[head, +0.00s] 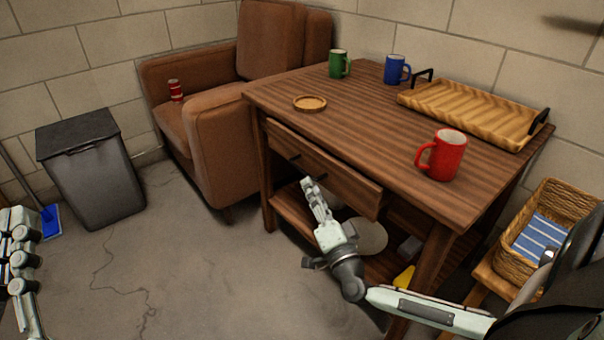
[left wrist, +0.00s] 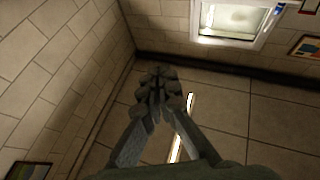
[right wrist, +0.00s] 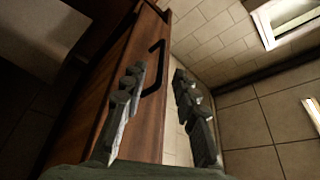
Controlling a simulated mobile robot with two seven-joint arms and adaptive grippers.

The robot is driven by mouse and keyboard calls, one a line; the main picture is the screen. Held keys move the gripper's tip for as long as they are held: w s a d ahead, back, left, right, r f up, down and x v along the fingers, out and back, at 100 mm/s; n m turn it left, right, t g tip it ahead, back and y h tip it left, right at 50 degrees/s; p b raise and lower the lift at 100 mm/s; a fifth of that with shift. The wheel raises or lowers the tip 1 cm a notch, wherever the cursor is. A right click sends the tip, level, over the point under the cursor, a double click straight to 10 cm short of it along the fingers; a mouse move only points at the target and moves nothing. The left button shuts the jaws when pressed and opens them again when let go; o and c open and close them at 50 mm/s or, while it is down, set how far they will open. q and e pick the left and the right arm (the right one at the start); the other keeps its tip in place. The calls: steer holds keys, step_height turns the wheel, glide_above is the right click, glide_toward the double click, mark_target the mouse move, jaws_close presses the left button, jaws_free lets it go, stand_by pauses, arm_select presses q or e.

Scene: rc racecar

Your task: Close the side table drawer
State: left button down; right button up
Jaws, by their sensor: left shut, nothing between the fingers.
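The wooden side table (head: 375,125) stands in the middle of the head view. Its drawer (head: 335,172) appears pulled out a little below the tabletop. A dark handle sits on the drawer front; the handle (right wrist: 155,66) shows clearly in the right wrist view. My right gripper (head: 313,188) is just in front of the drawer front. Its fingers (right wrist: 158,78) are apart and empty, with the handle appearing between them in the picture; contact cannot be told. My left gripper (head: 20,240) is at the far left, away from the table, and its fingers (left wrist: 158,85) are together.
On the tabletop are a red mug (head: 446,156), a green mug (head: 338,64), a blue mug (head: 396,70), a coaster (head: 310,103) and a wooden tray (head: 470,115). A brown armchair (head: 222,150) stands close behind left. A bin (head: 95,180) is left; floor between is clear.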

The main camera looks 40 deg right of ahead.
mark_target(303, 171)
steer(key=x, duration=0.5)
steer(key=shift+w+b, duration=0.25)
steer(key=shift+b, duration=0.1)
arm_select(q)
steer(key=shift+s+a+r+t+h, duration=0.2)
steer(key=shift+r+t, duration=0.1)
steer(key=shift+r, duration=0.1)
steer(key=shift+s+a+r+t+h, duration=0.1)
steer(key=shift+s+a+r+t, duration=0.1)
steer(key=shift+r+t, duration=0.15)
arm_select(e)
steer(key=shift+w+d+r, duration=0.15)
steer(key=shift+w+r, duration=0.05)
steer(key=shift+w, duration=0.4)
arm_select(q)
steer(key=shift+w, duration=0.1)
arm_select(e)
jaws_close()
